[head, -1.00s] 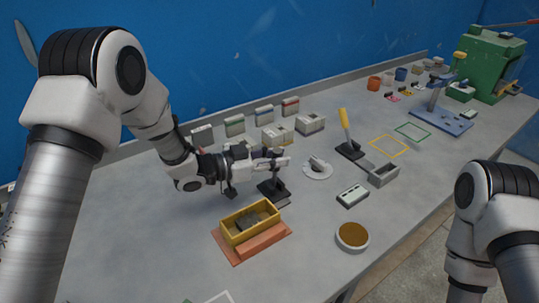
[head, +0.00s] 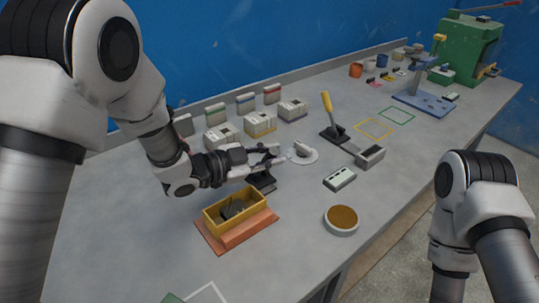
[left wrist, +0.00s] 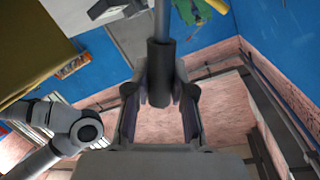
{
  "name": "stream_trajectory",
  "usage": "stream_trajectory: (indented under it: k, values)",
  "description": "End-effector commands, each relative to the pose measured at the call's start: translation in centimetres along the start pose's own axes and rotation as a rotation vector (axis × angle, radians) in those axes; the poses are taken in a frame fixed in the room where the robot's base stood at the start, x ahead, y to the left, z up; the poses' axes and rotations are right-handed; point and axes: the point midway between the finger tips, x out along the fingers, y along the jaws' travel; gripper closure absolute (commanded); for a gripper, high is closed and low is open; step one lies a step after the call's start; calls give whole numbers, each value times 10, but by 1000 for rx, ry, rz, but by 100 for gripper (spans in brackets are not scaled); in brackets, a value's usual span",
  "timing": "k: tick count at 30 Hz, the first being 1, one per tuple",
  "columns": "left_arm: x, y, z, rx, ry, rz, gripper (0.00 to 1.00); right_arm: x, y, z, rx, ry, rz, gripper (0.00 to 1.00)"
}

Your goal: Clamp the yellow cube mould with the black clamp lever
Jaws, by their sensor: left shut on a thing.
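The yellow cube mould (head: 222,222) is an open box on a reddish plate (head: 262,226) at the front left of the bench. A dark piece (head: 232,208) shows inside it; I cannot tell whether it presses on anything. The clamp's black base (head: 263,183) stands just behind the mould. My left gripper (head: 275,156) is above this base and partly hides the lever. In the left wrist view my left gripper (left wrist: 160,97) is shut on the black clamp lever (left wrist: 159,70), a black grip on a grey rod. My right gripper is out of view.
A yellow-handled clamp (head: 329,107) and a grey box (head: 371,157) stand to the right. Several packs stand behind.

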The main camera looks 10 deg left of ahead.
Motion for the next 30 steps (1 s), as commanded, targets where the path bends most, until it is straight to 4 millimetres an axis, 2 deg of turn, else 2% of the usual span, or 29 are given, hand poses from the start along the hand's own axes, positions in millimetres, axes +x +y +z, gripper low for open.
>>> stream_trajectory:
  k: [5,6,7,8,17,20,23,30]
  values:
    - [0,2,1,1,-3,5,100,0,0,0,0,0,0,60]
    - [0,2,1,1,-3,6,66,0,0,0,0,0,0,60]
    - [0,2,1,1,-3,6,56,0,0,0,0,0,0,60]
    - [0,2,1,1,-3,6,50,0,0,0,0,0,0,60]
    - [-1,1,1,-1,-2,3,50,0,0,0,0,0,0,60]
    - [-9,0,1,-3,-2,1,50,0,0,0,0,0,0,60]
    - [-27,-1,0,-5,-2,-1,50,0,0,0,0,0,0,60]
    - [-89,0,0,-6,0,-1,50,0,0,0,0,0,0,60]
